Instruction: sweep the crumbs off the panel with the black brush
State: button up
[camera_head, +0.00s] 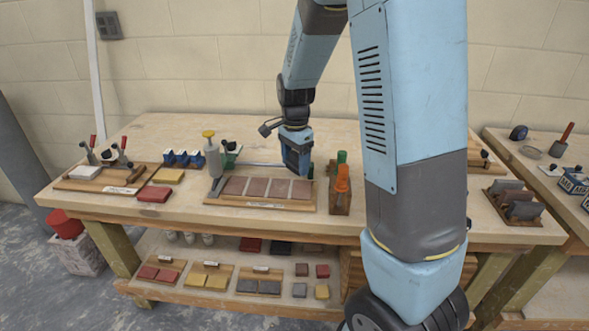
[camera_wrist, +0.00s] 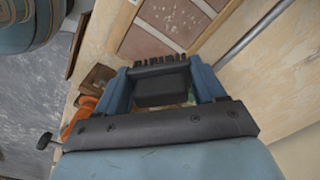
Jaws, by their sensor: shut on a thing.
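The panel (camera_head: 262,206) is a wooden board with a row of reddish tiles, near the front edge of the bench. Its tiles also show at the top of the wrist view (camera_wrist: 146,45). Pale crumbs (camera_wrist: 183,18) lie on one tile there. My gripper (camera_head: 298,168) is over the right part of the panel. In the wrist view my gripper (camera_wrist: 160,85) is shut on the black brush (camera_wrist: 161,90), its dark bristles pointing toward the tiles. I cannot tell whether the bristles touch the panel. In the head view the brush is mostly hidden by my gripper.
A wooden block with orange and green handled tools (camera_head: 341,186) stands close right of the panel. A metal rod (camera_wrist: 257,30) runs behind the panel. The back of the bench is clear.

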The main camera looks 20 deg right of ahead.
jog(key=shift+r, duration=1.15)
jog(key=shift+f, duration=0.1)
